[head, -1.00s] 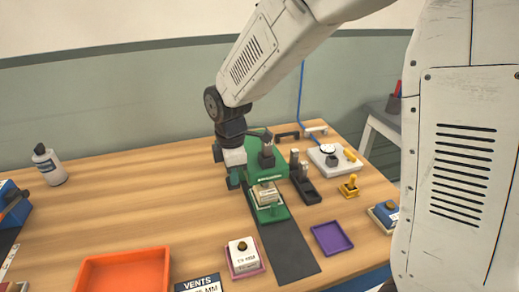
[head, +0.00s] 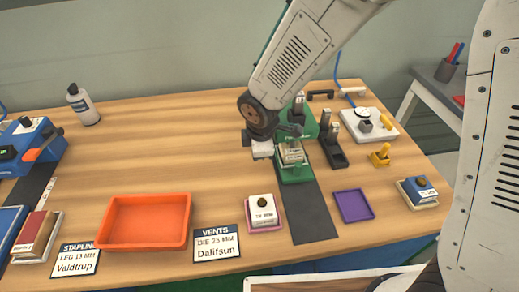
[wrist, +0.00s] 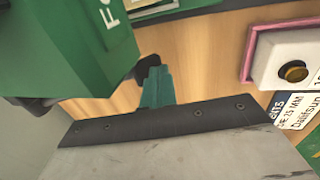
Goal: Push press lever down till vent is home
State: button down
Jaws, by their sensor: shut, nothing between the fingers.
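The green press (head: 296,176) stands on the right half of the table. A small pale block (head: 291,154) sits on its base under the head; whether its vent is seated cannot be told. My gripper (head: 262,150) is just left of the press, low beside its head. In the wrist view, my teal fingers (wrist: 156,88) are shut and empty. The green press body (wrist: 75,50) fills the upper left there. A dark rounded part, perhaps the lever's end (wrist: 148,66), is close to the fingertips; contact cannot be told. My arm hides part of the press and lever.
A dark mat (head: 312,215) runs in front of the press. A pink tray (head: 278,226) with a white block, a purple tray (head: 354,206), an orange tray (head: 145,220) and a VENTS card (head: 216,243) lie nearer. A black stand (head: 336,156) is right of the press.

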jog(key=shift+s+d+f, duration=0.25)
jog(key=shift+f, duration=0.15)
jog(key=shift+s+r, duration=0.2)
jog(key=shift+r, duration=0.1)
jog(key=s+r, duration=0.8)
jog(key=r, duration=0.2)
jog(key=shift+s+d+r, duration=0.15)
jog(key=shift+d+r, duration=0.2)
